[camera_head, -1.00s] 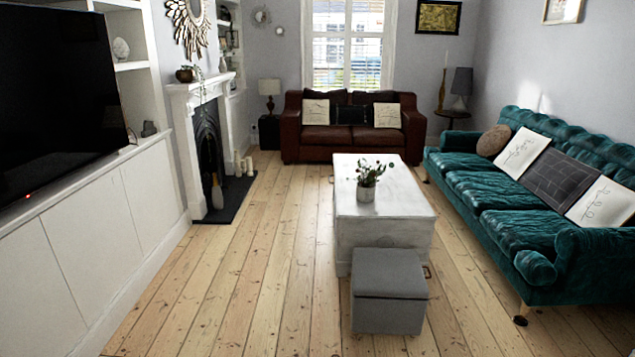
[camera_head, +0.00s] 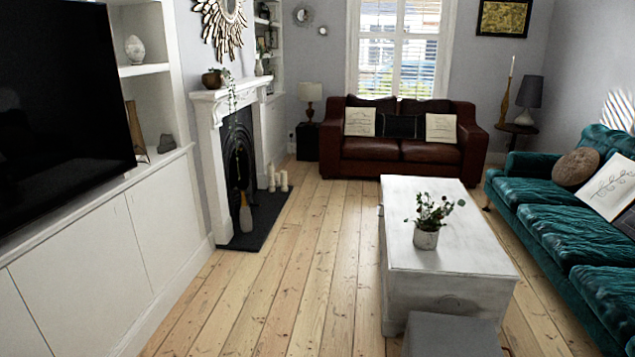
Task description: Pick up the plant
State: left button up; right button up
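The plant (camera_head: 430,222) stands upright in a small pale grey pot (camera_head: 426,238) on the white chest-like coffee table (camera_head: 405,255), right of the picture's middle. It has dark green leaves on thin stems. Another plant (camera_head: 213,80), in a brown pot, trails from the white mantelpiece at the left. Neither of my grippers shows in the head view.
A grey footstool (camera_head: 452,336) stands at the near end of the coffee table. A teal sofa (camera_head: 575,225) is on the right, a brown leather sofa (camera_head: 372,149) at the back. White cabinets (camera_head: 85,265) and a fireplace line the left. The floorboards (camera_head: 290,270) between are clear.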

aim_at(426, 235)
jog(key=i+j+u, duration=0.1)
jog(key=i, duration=1.7)
jog(key=i+l+z, duration=0.2)
jog(key=i+z, duration=0.6)
jog(key=i+j+z, duration=0.1)
jog(key=i+z, duration=0.3)
jog(key=i, duration=0.15)
